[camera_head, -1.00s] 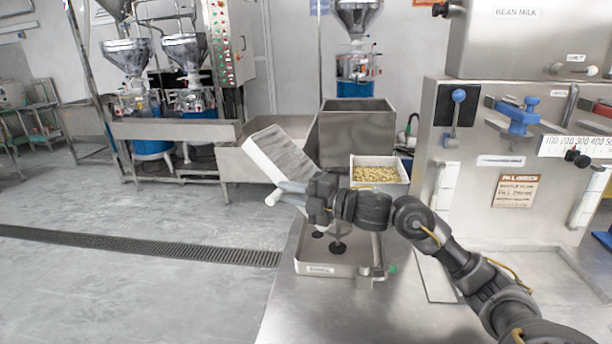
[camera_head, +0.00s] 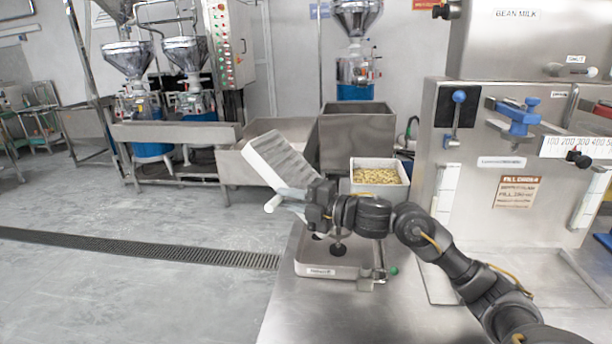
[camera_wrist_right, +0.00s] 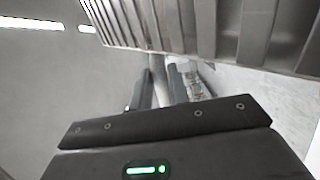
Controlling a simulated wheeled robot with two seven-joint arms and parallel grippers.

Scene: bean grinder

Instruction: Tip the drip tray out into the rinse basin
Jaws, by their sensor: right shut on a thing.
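The drip tray (camera_head: 282,163) is a pale, ribbed tray with a bar handle (camera_head: 272,204). It hangs in the air, steeply tilted, its ribbed face showing. My right gripper (camera_head: 284,200) is shut on the handle; in the right wrist view the bar (camera_wrist_right: 160,80) sits between the two fingers, with the ribbed tray (camera_wrist_right: 205,25) above. A shallow steel basin (camera_head: 345,273) with a label too small to read stands on the table, below and right of the tray; it looks like the rinse basin. My gripper and forearm hide part of it. My left gripper is out of view.
A white bin of beans (camera_head: 379,176) stands behind my right forearm, with a deep steel box (camera_head: 357,140) behind it. The bean milk machine (camera_head: 510,160) stands at the right. The front of the steel table (camera_head: 340,315) is clear.

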